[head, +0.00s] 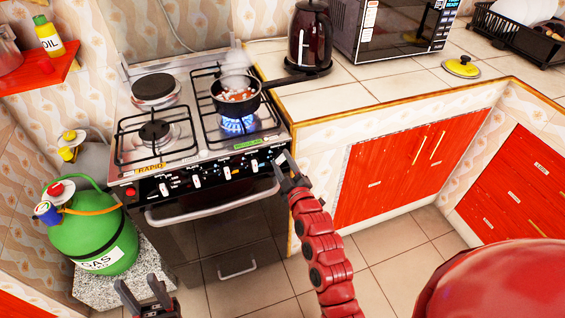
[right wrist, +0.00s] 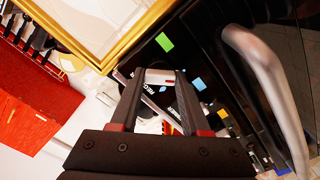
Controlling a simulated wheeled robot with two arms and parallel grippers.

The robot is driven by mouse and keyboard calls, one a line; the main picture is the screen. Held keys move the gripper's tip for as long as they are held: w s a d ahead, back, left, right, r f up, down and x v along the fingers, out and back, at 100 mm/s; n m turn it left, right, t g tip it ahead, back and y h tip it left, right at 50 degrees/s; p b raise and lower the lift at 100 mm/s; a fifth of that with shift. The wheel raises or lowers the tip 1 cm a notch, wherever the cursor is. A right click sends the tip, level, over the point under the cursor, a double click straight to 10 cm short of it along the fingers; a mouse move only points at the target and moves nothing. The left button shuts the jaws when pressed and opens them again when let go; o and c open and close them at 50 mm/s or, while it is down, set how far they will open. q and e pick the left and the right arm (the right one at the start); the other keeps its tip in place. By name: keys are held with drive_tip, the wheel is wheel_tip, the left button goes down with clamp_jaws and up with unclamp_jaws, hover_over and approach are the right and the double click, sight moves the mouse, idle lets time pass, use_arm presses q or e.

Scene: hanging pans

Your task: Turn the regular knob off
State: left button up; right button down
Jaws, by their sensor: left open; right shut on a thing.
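The stove (head: 210,192) has a row of white knobs along its black front panel; one visible knob (head: 227,173) is near the panel's middle. A burner with a blue flame (head: 237,125) is lit under a dark pan (head: 237,97) at the right of the stove. My right gripper (head: 285,163) is at the right end of the panel, shut on a knob there, which it mostly hides. In the right wrist view, the fingertips (right wrist: 160,77) close around a pale piece beside a green label (right wrist: 165,42). I cannot read which knob it is. My left gripper (head: 143,290) is open and empty, low in front of the stove.
A green gas bottle (head: 92,240) stands left of the stove. The oven handle (head: 205,213) juts out below the knobs. A tiled counter (head: 350,92) with a kettle (head: 309,38) and microwave (head: 397,30) is on the right. Red cabinet doors (head: 385,180) are below it.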

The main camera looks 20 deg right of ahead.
drive_tip(key=m+b, duration=0.2)
drive_tip(key=m, duration=0.3)
drive_tip(key=shift+f+m, duration=0.1)
drive_tip(key=shift+m, duration=0.3)
drive_tip(key=m+b, duration=0.1)
drive_tip(key=m, duration=0.2)
drive_tip(key=shift+d+m, duration=0.1)
drive_tip(key=shift+m, duration=0.3)
drive_tip(key=m, duration=0.3)
drive_tip(key=shift+m+b, duration=0.3)
drive_tip(key=shift+b, duration=0.1)
drive_tip(key=m, duration=0.3)
drive_tip(key=shift+m, duration=0.3)
drive_tip(key=m, duration=0.2)
drive_tip(key=shift+m, duration=0.4)
drive_tip(key=m, duration=0.3)
drive_tip(key=shift+m, duration=1.9)
